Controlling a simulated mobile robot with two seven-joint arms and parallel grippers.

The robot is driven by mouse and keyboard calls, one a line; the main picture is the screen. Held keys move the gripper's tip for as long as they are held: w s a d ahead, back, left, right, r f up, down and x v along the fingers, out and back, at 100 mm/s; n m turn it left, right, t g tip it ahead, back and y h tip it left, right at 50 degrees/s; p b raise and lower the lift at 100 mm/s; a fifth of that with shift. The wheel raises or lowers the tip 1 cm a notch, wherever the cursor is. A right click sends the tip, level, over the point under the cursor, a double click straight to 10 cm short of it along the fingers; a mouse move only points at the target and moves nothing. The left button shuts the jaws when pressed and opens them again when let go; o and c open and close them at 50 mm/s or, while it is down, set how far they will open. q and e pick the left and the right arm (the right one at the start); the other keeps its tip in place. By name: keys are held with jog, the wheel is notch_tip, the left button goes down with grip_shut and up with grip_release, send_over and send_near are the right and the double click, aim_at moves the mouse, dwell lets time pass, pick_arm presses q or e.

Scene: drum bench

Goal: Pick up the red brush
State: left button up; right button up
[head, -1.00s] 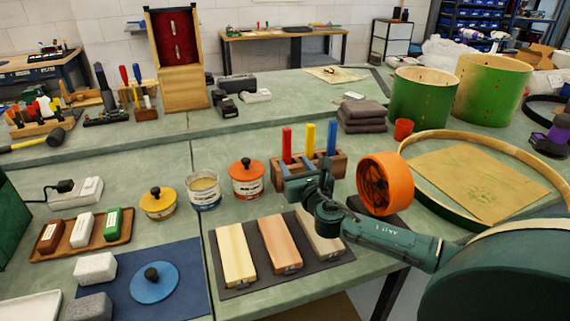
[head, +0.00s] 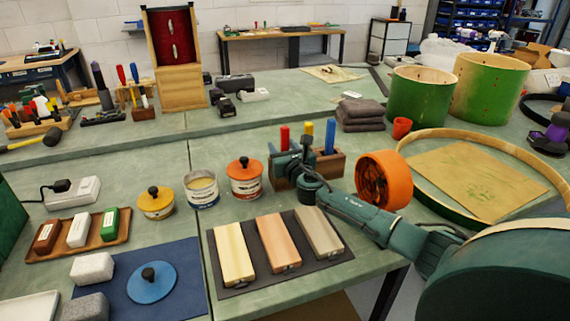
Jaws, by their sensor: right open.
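The red brush (head: 284,138) stands upright in a wooden holder (head: 334,166) near the middle of the bench; only the upper part of its red handle shows clearly. A yellow handle (head: 308,129) and a blue handle (head: 330,136) stand to its right in the same holder. My right gripper (head: 288,160) is open at the holder, low by the red handle, and hides part of the holder and the lower red handle. I cannot tell whether it touches the handle. My left gripper is not in view.
An orange fan-like ring (head: 384,180) stands close beside my right arm. An orange-lidded can (head: 245,178) is left of the holder. Wooden blocks on a dark mat (head: 236,290) lie in front. Folded grey cloths (head: 361,115) and green drum shells (head: 413,97) stand behind.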

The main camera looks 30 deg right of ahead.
jog(key=c, duration=0.8)
jog(key=shift+r, duration=0.1)
